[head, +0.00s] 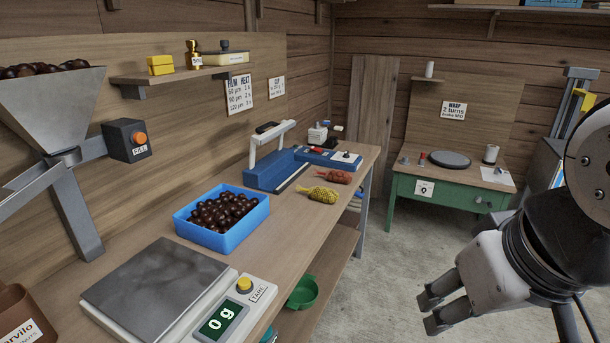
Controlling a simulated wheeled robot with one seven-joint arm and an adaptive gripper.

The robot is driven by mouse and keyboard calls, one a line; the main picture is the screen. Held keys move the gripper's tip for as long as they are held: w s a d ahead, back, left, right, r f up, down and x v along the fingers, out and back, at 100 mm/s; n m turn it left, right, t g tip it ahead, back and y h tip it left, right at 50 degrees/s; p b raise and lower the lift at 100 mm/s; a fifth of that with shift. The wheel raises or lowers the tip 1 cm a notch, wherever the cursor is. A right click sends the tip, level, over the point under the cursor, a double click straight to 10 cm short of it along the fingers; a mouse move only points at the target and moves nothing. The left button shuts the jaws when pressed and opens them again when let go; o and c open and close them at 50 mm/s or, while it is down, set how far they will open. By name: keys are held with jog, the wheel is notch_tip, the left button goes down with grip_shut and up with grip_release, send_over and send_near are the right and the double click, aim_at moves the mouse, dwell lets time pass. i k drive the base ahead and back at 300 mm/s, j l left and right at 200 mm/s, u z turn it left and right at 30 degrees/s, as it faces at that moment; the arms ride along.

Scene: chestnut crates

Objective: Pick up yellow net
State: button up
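A yellow net (319,196) lies on the wooden workbench (262,238), right of the blue crate and in front of the blue sealing machine. My gripper (430,308) is at the lower right, off the bench's right side and over the floor, well apart from the yellow net. Its two fingers point left and stand apart with nothing visible between them.
A blue crate (261,213) of chestnuts stands left of the nets. A scale (165,329) reading 0 g is at the front. The blue sealer (270,177) stands behind the yellow net. A green bowl (303,293) sits below the bench edge. Open floor (385,275) lies between bench and gripper.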

aim_at(325, 194)
jog(key=i+l, duration=0.2)
jog(key=i, duration=0.2)
jog(key=i+l, duration=0.2)
jog(key=i, duration=0.25)
jog(key=i+l+u, duration=0.1)
jog(key=i, duration=0.3)
jog(key=i+l, duration=0.35)
jog(key=i, duration=0.1)
